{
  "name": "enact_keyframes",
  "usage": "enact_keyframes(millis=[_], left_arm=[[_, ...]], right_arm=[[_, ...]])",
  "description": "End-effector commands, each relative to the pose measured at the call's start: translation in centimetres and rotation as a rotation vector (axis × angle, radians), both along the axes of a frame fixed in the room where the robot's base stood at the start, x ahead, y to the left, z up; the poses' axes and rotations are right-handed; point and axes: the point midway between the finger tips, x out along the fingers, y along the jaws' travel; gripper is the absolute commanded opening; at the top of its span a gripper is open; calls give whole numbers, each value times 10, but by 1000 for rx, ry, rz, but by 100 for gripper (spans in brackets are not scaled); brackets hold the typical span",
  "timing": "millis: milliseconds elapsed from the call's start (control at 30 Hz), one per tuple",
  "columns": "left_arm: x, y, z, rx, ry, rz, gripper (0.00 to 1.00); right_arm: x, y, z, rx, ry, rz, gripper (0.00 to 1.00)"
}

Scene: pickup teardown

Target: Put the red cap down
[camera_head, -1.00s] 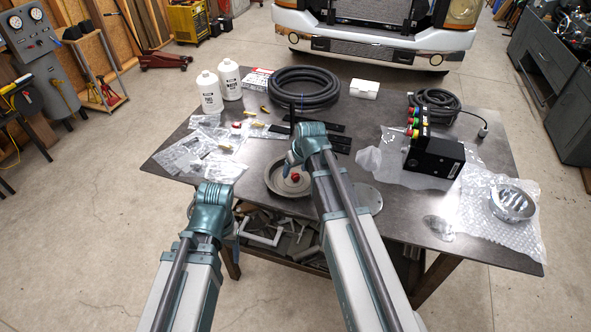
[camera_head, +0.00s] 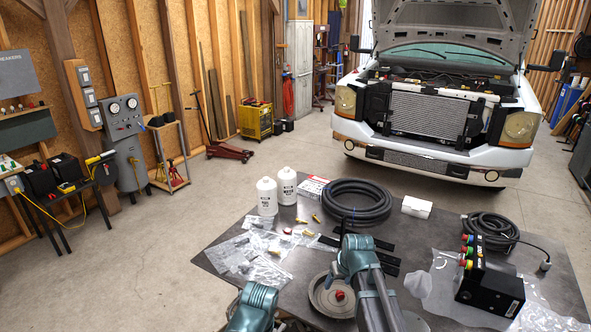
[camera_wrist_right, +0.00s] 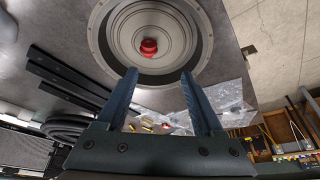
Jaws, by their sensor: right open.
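The red cap (camera_head: 340,295) lies inside a round grey dish (camera_head: 314,299) near the table's front edge. In the right wrist view the red cap (camera_wrist_right: 149,47) sits near the middle of the dish (camera_wrist_right: 104,27), touching no finger. My right gripper (camera_wrist_right: 159,75) is open and empty, its two blue fingers apart with their tips near the dish's rim. In the head view my right wrist stands beside the dish and hides part of it; the fingertips are not clear there. My left arm shows at the bottom, but its jaws cannot be made out.
Dark flat bars (camera_head: 377,257) lie behind the dish. Clear bags (camera_head: 240,253) with small fittings lie to the left. Two white bottles (camera_head: 267,197), a coiled black hose (camera_head: 357,203) and a white box (camera_head: 416,207) stand farther back. A black button box (camera_head: 489,287) is on the right.

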Motion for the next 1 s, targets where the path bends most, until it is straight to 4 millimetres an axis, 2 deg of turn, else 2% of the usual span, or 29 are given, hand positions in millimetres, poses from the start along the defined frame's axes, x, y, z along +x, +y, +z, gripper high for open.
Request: enact_keyframes(millis=[100,200,300,433,500,600,1000], left_arm=[[0,0,-6,0,0,0,67],[0,0,-11,0,0,0,67],[0,0,-14,0,0,1,67],[0,0,-18,0,0,1,67],[0,0,-18,0,0,1,67],[0,0,-18,0,0,1,67],[0,0,-18,0,0,1,67]], right_arm=[[-52,45,-13,-23,91,46,69],[-102,78,-22,-61,183,77,69],[-149,101,-28,-108,265,98,69],[-194,116,-31,-166,339,109,69],[-207,119,-31,-186,362,111,69],[-216,121,-31,-202,377,111,69],[-215,121,-31,-203,379,110,69]])
